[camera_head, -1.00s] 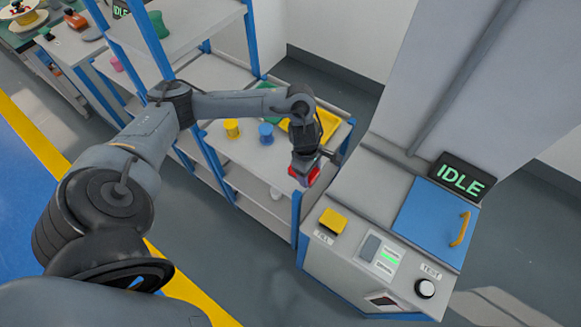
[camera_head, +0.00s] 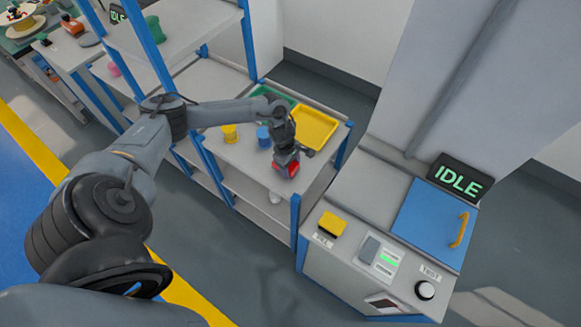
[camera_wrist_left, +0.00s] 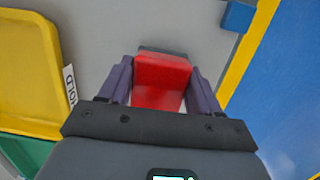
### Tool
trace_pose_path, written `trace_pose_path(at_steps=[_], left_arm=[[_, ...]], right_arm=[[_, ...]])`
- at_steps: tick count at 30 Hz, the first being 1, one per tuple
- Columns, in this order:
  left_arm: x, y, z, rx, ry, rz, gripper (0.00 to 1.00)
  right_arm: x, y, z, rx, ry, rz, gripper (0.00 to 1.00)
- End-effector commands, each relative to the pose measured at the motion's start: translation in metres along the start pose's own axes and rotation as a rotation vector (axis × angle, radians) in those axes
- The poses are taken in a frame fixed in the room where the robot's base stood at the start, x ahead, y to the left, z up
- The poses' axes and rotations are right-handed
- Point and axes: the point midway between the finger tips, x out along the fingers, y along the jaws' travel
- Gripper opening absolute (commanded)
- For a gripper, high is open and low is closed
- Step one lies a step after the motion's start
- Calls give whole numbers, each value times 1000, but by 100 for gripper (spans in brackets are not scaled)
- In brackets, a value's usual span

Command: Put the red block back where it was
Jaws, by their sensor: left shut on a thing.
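The red block (camera_wrist_left: 162,82) sits between the two fingers of my left gripper (camera_wrist_left: 163,88) in the left wrist view. My left gripper is shut on it. In the head view, the red block (camera_head: 291,170) shows at the end of my left gripper (camera_head: 287,163), over the front part of the shelf top (camera_head: 250,168). I cannot tell whether the block touches the shelf. My right gripper is not in view.
A yellow tray (camera_head: 314,128) and a green tray (camera_head: 277,97) lie behind the gripper. A yellow spool (camera_head: 230,133) and a blue spool (camera_head: 264,138) stand to its left. A machine with an IDLE display (camera_head: 460,178) and yellow button (camera_head: 331,224) stands at right.

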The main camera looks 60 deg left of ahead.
Motion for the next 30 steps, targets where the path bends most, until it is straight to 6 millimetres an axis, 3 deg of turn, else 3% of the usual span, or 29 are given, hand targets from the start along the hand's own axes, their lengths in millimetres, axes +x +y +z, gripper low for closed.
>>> trace_pose_path(at_steps=[4, 15, 16, 18, 21, 30], left_arm=[[11, 0, -2, -1, 1, 0, 15], [14, 0, -2, 0, 1, 1, 15], [14, 0, -2, 0, 1, 1, 66], [13, 0, -2, 0, 1, 1, 77], [13, 0, -2, 0, 1, 1, 89], [12, 0, -2, 0, 1, 1, 89]], right_arm=[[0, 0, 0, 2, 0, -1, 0], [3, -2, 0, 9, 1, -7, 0], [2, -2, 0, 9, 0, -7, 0], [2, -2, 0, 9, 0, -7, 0], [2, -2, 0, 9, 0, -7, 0], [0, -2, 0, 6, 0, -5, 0]])
